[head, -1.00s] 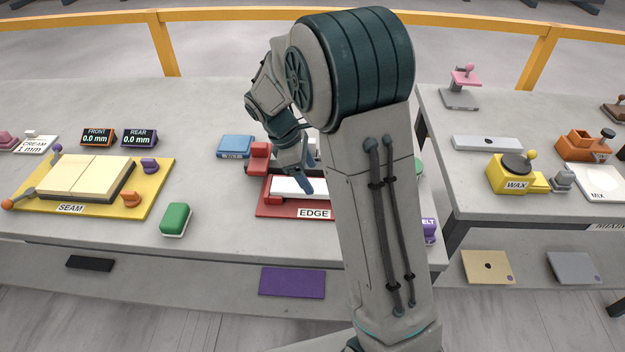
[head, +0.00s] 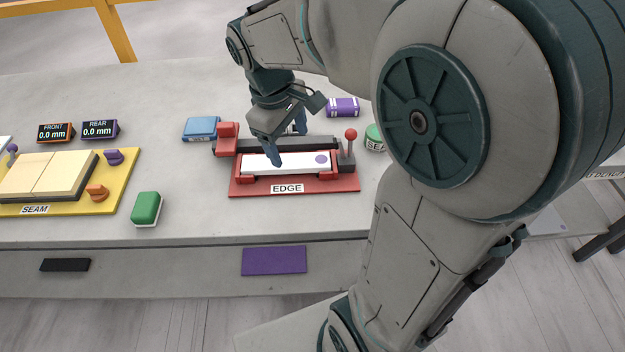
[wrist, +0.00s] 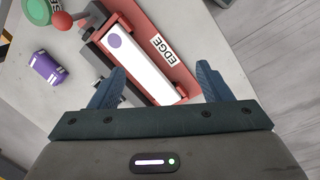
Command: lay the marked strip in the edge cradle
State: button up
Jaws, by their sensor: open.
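The marked strip is a white bar with a purple dot (head: 308,161). It lies lengthwise in the red edge cradle (head: 335,185), which carries the label EDGE. In the wrist view the strip (wrist: 143,67) sits between the red end pieces of the cradle (wrist: 187,73), its dot toward the red-knobbed lever. My gripper (head: 287,142) is over the cradle. In the wrist view my gripper (wrist: 161,80) is open, its blue fingers apart on either side of the strip's undotted end. I cannot tell how high the fingertips are above it.
A red-knobbed lever (head: 351,145) stands at the cradle's right end, with a green round tin (head: 375,138) beyond it. A blue block (head: 201,128) and purple block (head: 342,107) lie behind. The yellow SEAM board (head: 115,188) and green block (head: 147,208) are left.

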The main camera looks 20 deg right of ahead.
jog(key=s+d+f+m+t+y, duration=0.1)
jog(key=s+m+t, duration=0.1)
jog(key=s+m, duration=0.5)
jog(key=s, duration=0.4)
jog(key=shift+f+m+t+y, duration=0.3)
jog(key=shift+f+y, duration=0.05)
jog(key=shift+y, duration=0.05)
jog(key=shift+s+d, duration=0.1)
